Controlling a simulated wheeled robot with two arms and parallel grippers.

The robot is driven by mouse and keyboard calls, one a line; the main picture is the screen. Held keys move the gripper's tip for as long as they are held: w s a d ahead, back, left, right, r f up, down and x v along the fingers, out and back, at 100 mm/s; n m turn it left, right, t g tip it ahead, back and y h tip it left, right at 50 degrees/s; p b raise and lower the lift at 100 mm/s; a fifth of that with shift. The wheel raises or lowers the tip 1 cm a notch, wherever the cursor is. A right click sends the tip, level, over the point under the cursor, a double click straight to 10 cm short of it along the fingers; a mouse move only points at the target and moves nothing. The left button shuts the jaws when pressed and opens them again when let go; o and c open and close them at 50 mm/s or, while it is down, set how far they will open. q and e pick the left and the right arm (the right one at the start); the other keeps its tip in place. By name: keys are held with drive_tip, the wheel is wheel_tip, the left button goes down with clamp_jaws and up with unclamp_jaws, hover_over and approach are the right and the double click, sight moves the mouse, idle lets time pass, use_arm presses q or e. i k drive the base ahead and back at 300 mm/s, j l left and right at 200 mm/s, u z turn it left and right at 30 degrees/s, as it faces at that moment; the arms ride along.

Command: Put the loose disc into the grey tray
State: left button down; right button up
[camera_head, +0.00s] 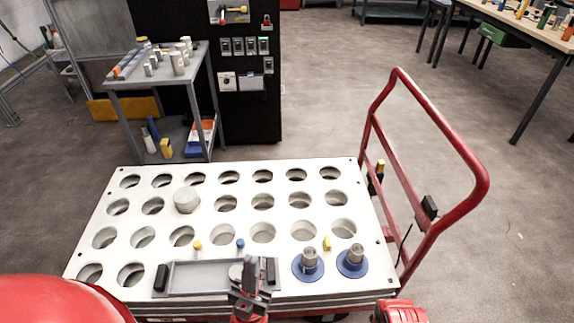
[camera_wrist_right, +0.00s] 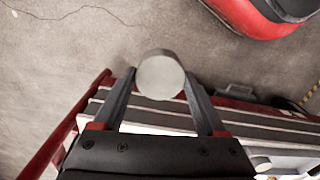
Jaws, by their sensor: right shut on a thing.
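A light grey disc (camera_wrist_right: 160,76) is between the fingertips of my right gripper (camera_wrist_right: 158,85) in the right wrist view, held beyond the cart's edge with floor behind it. The grey tray (camera_head: 200,279) lies at the front of the white holed plate, with a black handle at each end. My left gripper (camera_head: 247,272) is over the tray's right part; whether its jaws are open is unclear. A small grey round piece (camera_head: 236,272) shows beside its fingers; I cannot tell if it is held. A pale grey cylinder (camera_head: 187,200) stands on the plate.
The white plate (camera_head: 210,218) has rows of round holes. Two blue-based pegs (camera_head: 309,266) stand right of the tray. Small yellow and blue knobs (camera_head: 240,244) stand behind it. A red cart handle (camera_head: 470,200) rises on the right. Open floor lies beyond.

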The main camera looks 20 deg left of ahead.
sight(216, 277)
drive_tip(key=u, duration=0.4)
drive_tip(key=l+u, duration=0.1)
drive_tip(key=u, duration=0.75)
drive_tip(key=l+u, duration=0.1)
drive_tip(key=u, duration=0.3)
drive_tip(key=i+l+u, duration=0.1)
drive_tip(key=l, duration=1.1)
drive_tip(key=i+u, duration=0.05)
